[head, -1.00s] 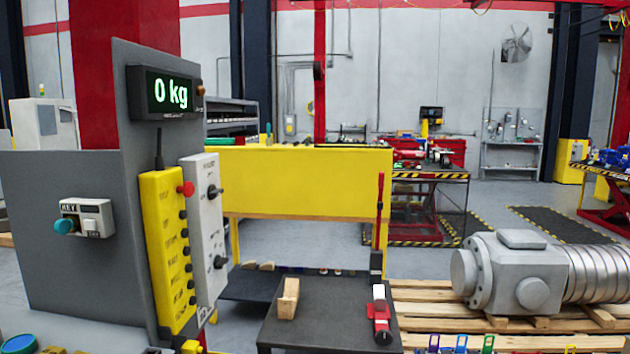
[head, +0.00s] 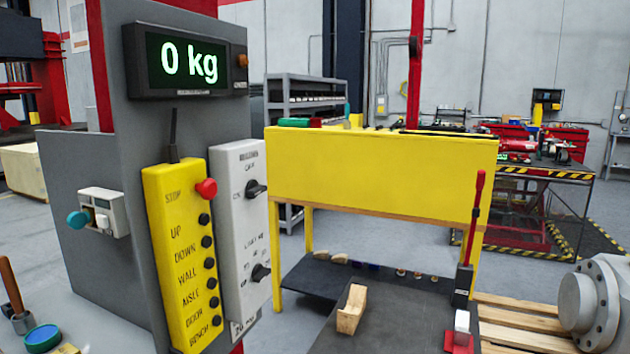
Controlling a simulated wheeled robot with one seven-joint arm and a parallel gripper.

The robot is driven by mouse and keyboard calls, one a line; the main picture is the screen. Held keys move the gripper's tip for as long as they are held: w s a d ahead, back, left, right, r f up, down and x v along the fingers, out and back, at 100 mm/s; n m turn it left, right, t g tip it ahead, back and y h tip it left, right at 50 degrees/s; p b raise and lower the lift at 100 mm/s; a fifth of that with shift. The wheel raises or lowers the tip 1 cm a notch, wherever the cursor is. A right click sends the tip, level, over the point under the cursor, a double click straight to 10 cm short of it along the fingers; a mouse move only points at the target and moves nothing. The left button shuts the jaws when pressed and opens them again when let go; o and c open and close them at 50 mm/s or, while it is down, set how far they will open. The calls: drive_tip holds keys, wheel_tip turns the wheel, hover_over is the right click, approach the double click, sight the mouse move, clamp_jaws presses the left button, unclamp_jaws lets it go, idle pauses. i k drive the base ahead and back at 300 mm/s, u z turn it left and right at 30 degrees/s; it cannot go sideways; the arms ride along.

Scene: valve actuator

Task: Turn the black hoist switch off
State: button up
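A white control box (head: 241,235) is mounted on the right side of a grey panel. Its upper black rotary switch (head: 256,188) has a label above it that seems to read "HOIST", with "OFF" and "ON" marks; the knob's handle points sideways, roughly along the ON side. A second black knob (head: 261,273) sits lower on the same box, with small, hard-to-read marks. Left of it hangs a yellow pendant (head: 182,262) with a red stop button (head: 206,188) and several black buttons. My gripper is not in view.
The panel (head: 120,200) carries a "0 kg" display (head: 187,58) and a small box with a teal knob (head: 78,219). A dark table (head: 385,320) with a wooden block (head: 351,309) stands at lower right. A yellow bench (head: 380,178) is behind.

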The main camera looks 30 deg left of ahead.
sight(253, 189)
drive_tip(key=u, duration=0.7)
drive_tip(key=i, duration=0.8)
drive_tip(key=u, duration=0.9)
